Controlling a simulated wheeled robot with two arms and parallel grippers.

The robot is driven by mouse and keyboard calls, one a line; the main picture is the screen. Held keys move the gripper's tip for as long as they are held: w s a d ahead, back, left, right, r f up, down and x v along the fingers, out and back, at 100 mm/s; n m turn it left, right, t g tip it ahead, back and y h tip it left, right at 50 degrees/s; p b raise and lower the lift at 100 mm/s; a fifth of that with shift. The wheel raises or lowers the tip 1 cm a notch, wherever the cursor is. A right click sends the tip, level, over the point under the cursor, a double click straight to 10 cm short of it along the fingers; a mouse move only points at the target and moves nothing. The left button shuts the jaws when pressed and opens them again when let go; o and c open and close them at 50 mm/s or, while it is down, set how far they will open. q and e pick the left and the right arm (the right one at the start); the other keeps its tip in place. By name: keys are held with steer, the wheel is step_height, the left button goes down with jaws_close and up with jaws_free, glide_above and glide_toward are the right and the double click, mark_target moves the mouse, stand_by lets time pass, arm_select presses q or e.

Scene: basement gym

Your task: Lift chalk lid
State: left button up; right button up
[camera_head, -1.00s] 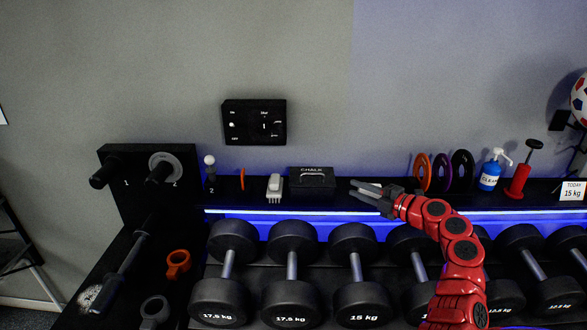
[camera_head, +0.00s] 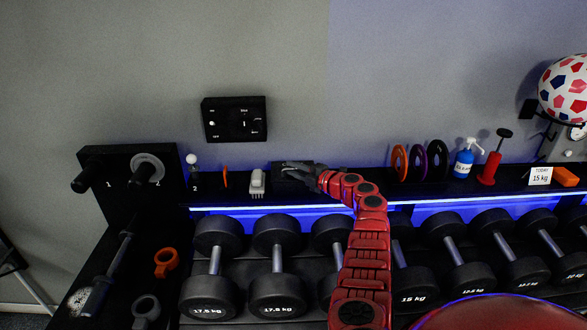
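The black chalk box (camera_head: 277,184) stands on the shelf against the wall. Its lid and lid handle are largely covered by my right gripper (camera_head: 289,170), and the lettering cannot be read. The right gripper reaches in from the right, with its dark fingers over or at the top of the box. I cannot tell whether the fingers touch the handle or how far apart they are. The lid looks seated on the box. My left gripper is not in view.
A white-grey brush (camera_head: 257,183) stands just left of the box. Coloured rings (camera_head: 399,162), a blue spray bottle (camera_head: 464,163) and a red stand (camera_head: 489,168) are to the right. Dumbbells (camera_head: 278,265) line the rack below. A black control panel (camera_head: 235,119) hangs above.

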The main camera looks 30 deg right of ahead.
steer(key=shift+w, duration=0.1)
steer(key=shift+c, duration=0.3)
jaws_close()
stand_by(1.2)
